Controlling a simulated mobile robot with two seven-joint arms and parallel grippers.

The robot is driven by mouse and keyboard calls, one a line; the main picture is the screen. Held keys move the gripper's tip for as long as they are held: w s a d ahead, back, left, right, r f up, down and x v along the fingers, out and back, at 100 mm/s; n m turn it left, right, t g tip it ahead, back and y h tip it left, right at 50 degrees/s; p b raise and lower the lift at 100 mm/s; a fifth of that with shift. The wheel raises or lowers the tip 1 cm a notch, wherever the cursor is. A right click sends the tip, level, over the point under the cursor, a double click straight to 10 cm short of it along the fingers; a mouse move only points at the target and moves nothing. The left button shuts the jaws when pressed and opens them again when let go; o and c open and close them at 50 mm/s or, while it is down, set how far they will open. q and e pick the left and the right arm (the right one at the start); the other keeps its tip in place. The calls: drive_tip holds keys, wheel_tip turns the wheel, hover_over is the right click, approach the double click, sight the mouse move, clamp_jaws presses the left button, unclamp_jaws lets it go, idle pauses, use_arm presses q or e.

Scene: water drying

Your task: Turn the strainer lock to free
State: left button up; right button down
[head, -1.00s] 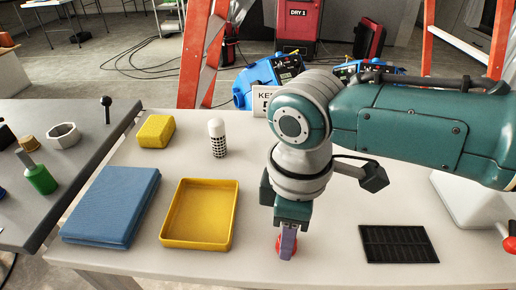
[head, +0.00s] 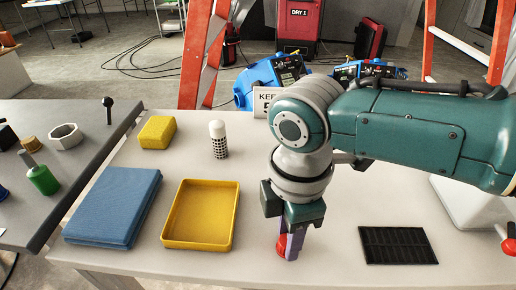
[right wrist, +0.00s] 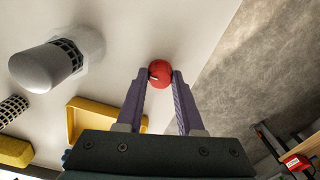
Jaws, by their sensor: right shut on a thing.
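My right gripper (head: 289,247) points down at the table's front and is shut on a round red knob (head: 281,246). In the right wrist view, the red knob (right wrist: 161,72) sits between the purple fingertips (right wrist: 160,76). A strainer-like cylinder with a grey rounded cap and black mesh (right wrist: 55,65) stands beside the knob in that view; my arm hides it in the head view. Whether the red knob is the strainer lock, and its lock position, I cannot tell. My left gripper is not in view.
A black slotted mat (head: 398,245) lies right. A grey side table (head: 85,180) adjoins at left.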

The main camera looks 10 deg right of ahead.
drive_tip(key=c, duration=0.5)
unclamp_jaws()
drive_tip(key=shift+c, duration=0.2)
wheel_tip(320, 180, up, 10)
drive_tip(key=p, duration=0.2)
drive_tip(key=shift+p, duration=0.4)
